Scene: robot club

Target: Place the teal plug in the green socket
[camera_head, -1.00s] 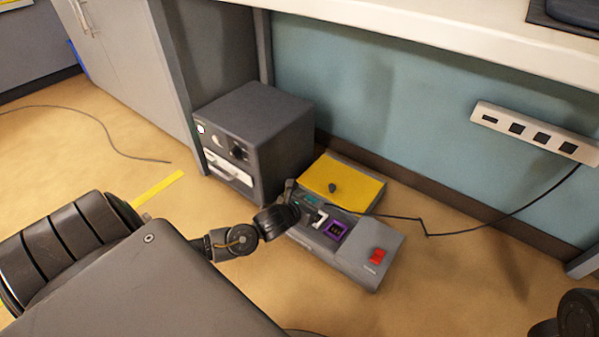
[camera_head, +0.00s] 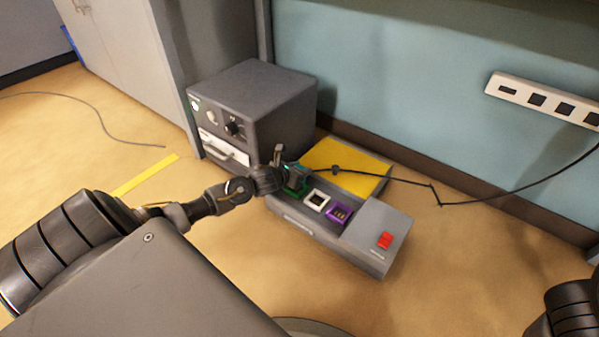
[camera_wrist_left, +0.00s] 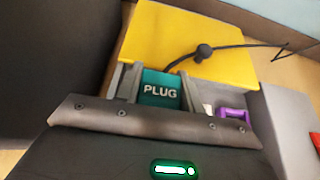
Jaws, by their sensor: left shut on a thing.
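My left gripper (camera_head: 284,168) is at the left end of the grey socket box. It is shut on the teal plug (camera_wrist_left: 160,88), which is marked PLUG and shows between the fingers in the left wrist view. In the head view the gripper mostly hides the plug. The green socket (camera_head: 296,189) shows partly, directly below the plug. I cannot tell whether the plug is inside it or just above it. A dark cable runs from the plug to the right. My right arm (camera_head: 568,312) shows at the lower right corner, but its gripper is out of view.
The grey socket box (camera_head: 372,232) also has a white socket (camera_head: 316,201), a purple socket (camera_head: 339,214) and a red switch (camera_head: 385,240). A yellow panel (camera_head: 345,166) lies behind. A dark grey cabinet unit (camera_head: 255,110) stands close on the left. A wall power strip (camera_head: 545,99) is at right.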

